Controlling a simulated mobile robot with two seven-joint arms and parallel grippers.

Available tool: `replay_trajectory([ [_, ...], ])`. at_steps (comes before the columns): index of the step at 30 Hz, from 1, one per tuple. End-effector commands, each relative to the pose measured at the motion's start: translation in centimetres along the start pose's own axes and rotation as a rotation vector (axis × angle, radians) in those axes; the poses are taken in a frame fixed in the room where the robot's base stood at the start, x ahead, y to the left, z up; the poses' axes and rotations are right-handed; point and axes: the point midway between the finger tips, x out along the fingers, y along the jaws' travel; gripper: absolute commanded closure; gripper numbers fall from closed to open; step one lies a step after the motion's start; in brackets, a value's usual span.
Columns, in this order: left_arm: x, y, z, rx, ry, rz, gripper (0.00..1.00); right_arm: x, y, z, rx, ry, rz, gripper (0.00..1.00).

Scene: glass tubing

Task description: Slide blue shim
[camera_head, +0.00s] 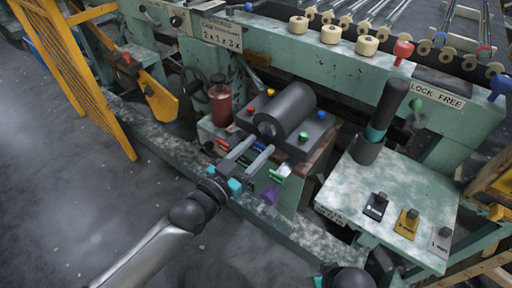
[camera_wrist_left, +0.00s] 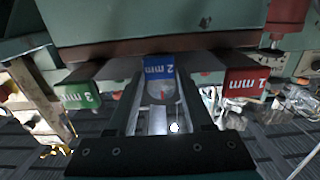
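A blue shim tab marked "2 mm" (camera_wrist_left: 158,67) sticks out from under the machine block in the left wrist view, between a green tab (camera_wrist_left: 80,95) and a red tab (camera_wrist_left: 246,83). My left gripper (camera_wrist_left: 159,88) has one finger on each side of the blue tab. The fingertips lie very near its side edges; whether they press on it I cannot tell. In the head view my left gripper (camera_head: 262,147) reaches to the front of the machine, its fingers parted and parallel. The blue tab is not clearly seen there.
A dark cylinder (camera_head: 287,108) lies on the block above the tabs. A purple knob (camera_head: 270,195) and green tabs (camera_head: 278,172) stick out near my gripper. Open floor (camera_head: 60,210) lies at left.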

Motion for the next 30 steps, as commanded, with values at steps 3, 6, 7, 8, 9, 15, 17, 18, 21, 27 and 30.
replay_trajectory([
  [3,-0.03,-0.01,0.02,0.000,0.000,0.000,0.63,0.01,-0.02,0.01,0.000,0.000,0.000,0.50],
  [6,-0.03,-0.01,0.03,0.000,0.000,0.000,0.74,0.02,-0.03,0.01,0.000,0.000,0.000,0.50],
  [7,-0.03,-0.01,0.03,0.000,0.000,0.000,0.78,0.02,-0.03,0.01,0.000,0.000,-0.001,0.50],
  [8,-0.03,-0.01,0.03,0.000,-0.001,0.000,0.81,0.02,-0.03,0.01,0.000,0.000,-0.001,0.50],
  [9,-0.03,-0.01,0.03,0.000,-0.001,0.000,0.86,0.02,-0.03,0.01,0.000,0.000,-0.001,0.50],
  [15,-0.04,-0.02,0.04,0.000,-0.001,0.000,1.00,0.03,-0.03,0.01,0.000,0.000,-0.001,0.50],
  [17,-0.04,-0.02,0.04,0.000,-0.001,0.000,1.00,0.03,-0.04,0.02,0.000,0.000,-0.001,0.50],
  [18,-0.04,-0.02,0.04,0.000,-0.001,0.000,1.00,0.03,-0.03,0.01,0.000,0.000,-0.001,0.50],
  [21,-0.04,-0.02,0.04,0.000,-0.001,0.000,1.00,0.04,-0.03,0.01,0.000,0.000,-0.001,0.50],
  [27,-0.04,-0.02,0.05,0.000,-0.001,0.000,1.00,0.04,-0.02,0.02,0.000,0.000,-0.001,0.50],
  [30,-0.04,-0.02,0.05,0.000,-0.001,0.000,1.00,0.04,-0.02,0.02,0.000,0.000,0.000,0.50],
])
